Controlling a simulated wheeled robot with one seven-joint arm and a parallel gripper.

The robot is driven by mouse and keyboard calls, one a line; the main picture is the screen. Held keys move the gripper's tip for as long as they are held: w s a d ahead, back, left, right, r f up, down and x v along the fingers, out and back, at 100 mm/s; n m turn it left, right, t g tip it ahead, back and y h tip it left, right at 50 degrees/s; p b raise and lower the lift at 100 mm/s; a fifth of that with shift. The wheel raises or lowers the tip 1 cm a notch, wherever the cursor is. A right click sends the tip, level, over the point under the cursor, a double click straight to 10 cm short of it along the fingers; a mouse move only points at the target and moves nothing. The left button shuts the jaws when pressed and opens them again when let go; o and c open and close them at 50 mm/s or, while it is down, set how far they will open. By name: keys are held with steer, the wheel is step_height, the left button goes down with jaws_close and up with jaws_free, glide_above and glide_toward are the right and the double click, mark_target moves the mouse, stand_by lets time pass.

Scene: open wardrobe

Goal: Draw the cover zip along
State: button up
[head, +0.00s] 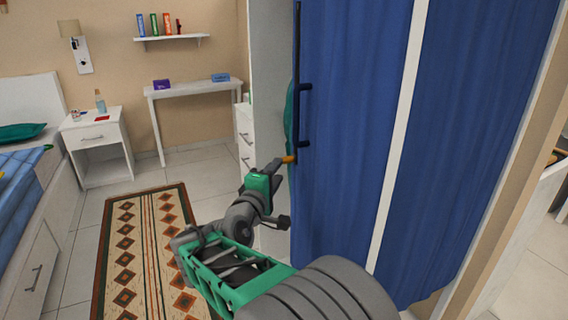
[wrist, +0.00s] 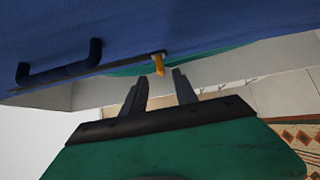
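The blue cover (head: 345,120) hangs over the wardrobe front, with a dark zip line (head: 298,60) along its left edge. The small orange zip pull (head: 289,159) is at the lower end of that line; it also shows in the wrist view (wrist: 159,64). My gripper (head: 280,163) is at the pull. In the wrist view my gripper (wrist: 159,74) is open, its two fingers apart. The pull is in line with the gap between the fingertips, its free end about level with them. I see no finger closed on it.
A dark handle (head: 305,87) stands out from the cover just above the pull; it shows left in the wrist view (wrist: 62,66). Something green (head: 289,112) shows behind the cover's edge. A bed (head: 38,260), nightstand (head: 95,145) and rug (head: 150,250) are left.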

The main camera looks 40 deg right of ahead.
mark_target(288, 160)
steer(key=x, duration=0.6)
steer(key=shift+d, duration=0.2)
steer(key=shift+c, duration=0.4)
jaws_close()
stand_by(0.6)
